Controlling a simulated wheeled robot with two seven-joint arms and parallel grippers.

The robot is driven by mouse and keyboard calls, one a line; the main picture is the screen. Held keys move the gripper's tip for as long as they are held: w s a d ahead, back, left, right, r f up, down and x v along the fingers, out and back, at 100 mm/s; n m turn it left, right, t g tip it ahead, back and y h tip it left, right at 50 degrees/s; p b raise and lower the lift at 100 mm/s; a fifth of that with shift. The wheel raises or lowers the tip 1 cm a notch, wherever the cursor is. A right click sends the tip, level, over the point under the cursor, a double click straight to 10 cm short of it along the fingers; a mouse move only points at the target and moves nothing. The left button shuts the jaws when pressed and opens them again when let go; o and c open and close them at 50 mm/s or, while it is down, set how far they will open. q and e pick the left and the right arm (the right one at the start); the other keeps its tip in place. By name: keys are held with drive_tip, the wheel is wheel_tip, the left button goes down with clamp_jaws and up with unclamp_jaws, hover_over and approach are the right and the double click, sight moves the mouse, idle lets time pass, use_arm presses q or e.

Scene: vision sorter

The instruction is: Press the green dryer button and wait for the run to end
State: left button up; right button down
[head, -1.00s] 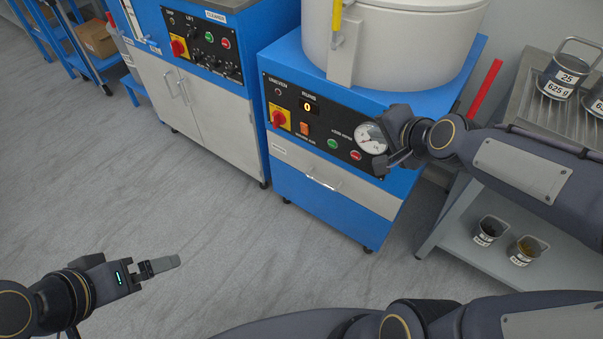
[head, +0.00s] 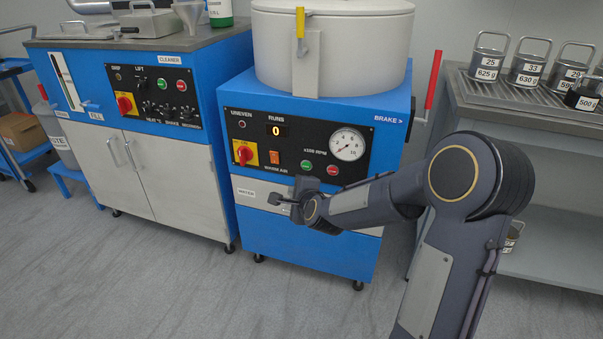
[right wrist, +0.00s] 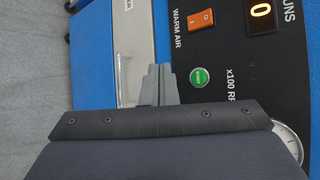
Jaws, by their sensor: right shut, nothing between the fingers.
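The dryer (head: 300,130) is a blue cabinet with a black panel and a white drum on top. In the right wrist view the green button (right wrist: 200,78) shows clearly, right of my fingertips. My right gripper (head: 275,199) is shut and empty, in front of the dryer's pale drawer front, below and left of the green button. Its closed fingers also show in the right wrist view (right wrist: 158,80); they look apart from the button. My left gripper is out of view.
The runs display (head: 276,131) reads 0. A red brake lever (head: 433,80) stands at the dryer's right side. The cleaner cabinet (head: 150,120) is at the left. A shelf (head: 530,110) with several weighted pots is at the right. The floor in front is clear.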

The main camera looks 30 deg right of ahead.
sight(306, 166)
drive_tip(key=w+d+b, duration=0.1)
drive_tip(key=w+d, duration=0.4)
drive_tip(key=d, duration=0.1)
drive_tip(key=shift+w+d+b, duration=0.3)
drive_tip(key=shift+d, duration=0.05)
idle(0.4)
drive_tip(key=shift+w+d, duration=0.1)
drive_tip(key=shift+w, duration=0.05)
idle(1.7)
drive_tip(key=shift+w+d+b, duration=0.15)
drive_tip(key=shift+d+b, duration=0.05)
drive_tip(key=shift+b, duration=0.1)
drive_tip(key=shift+w+d, duration=0.25)
drive_tip(key=shift+d, duration=0.1)
idle(0.6)
drive_tip(key=shift+s+a, duration=0.55)
drive_tip(key=shift+a, duration=0.1)
